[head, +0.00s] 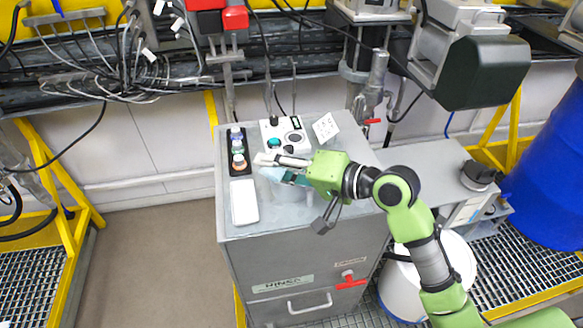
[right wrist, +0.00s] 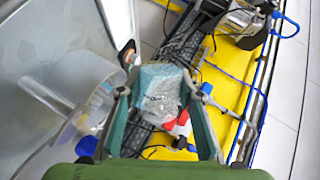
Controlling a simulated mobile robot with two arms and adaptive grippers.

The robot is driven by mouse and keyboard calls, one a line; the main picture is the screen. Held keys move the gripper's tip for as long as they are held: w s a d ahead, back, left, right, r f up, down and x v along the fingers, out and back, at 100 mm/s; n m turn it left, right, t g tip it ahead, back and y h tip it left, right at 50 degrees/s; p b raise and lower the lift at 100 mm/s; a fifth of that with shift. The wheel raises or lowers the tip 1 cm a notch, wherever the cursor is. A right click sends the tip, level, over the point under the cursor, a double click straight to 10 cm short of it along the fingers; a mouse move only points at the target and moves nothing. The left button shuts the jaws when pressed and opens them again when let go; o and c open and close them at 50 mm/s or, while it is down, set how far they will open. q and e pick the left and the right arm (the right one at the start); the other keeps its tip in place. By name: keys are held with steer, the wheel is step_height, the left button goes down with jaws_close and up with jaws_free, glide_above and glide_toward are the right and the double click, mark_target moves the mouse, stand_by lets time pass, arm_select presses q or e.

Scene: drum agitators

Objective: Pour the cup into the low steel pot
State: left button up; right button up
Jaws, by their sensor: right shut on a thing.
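My right gripper (head: 283,170) is above the top of a grey cabinet. It is shut on a pale blue, see-through cup (right wrist: 160,88), which sits between the two green fingers in the right wrist view. In the head view a pale blue part of the cup (head: 270,174) shows beside the fingers. It looks tilted, but I cannot tell how far. A low, shiny grey round vessel, seemingly the steel pot (head: 290,196), stands under the gripper, partly hidden by it. It also shows left of the fingers in the right wrist view (right wrist: 78,105). My left gripper is not in view.
The cabinet top (head: 252,222) also bears a black tray with small jars (head: 238,150), a white flat block (head: 244,202), a control box with buttons (head: 285,136) and a small sign (head: 326,128). A blue drum (head: 550,170) stands at the right.

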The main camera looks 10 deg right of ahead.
steer(key=shift+d+r+m, duration=0.1)
steer(key=shift+r+m, duration=0.05)
steer(key=shift+m, duration=0.15)
steer(key=shift+w+d+f+m+g+p, duration=0.3)
steer(key=shift+w+d+f+m+p, duration=0.1)
steer(key=shift+w+m+p, duration=0.15)
steer(key=shift+c, duration=0.2)
stand_by(0.8)
steer(key=shift+w+d+r+m+y+p, duration=0.15)
steer(key=shift+r+m+y+p, duration=0.3)
steer(key=shift+m+p, duration=0.5)
stand_by(0.6)
steer(key=shift+f, duration=0.1)
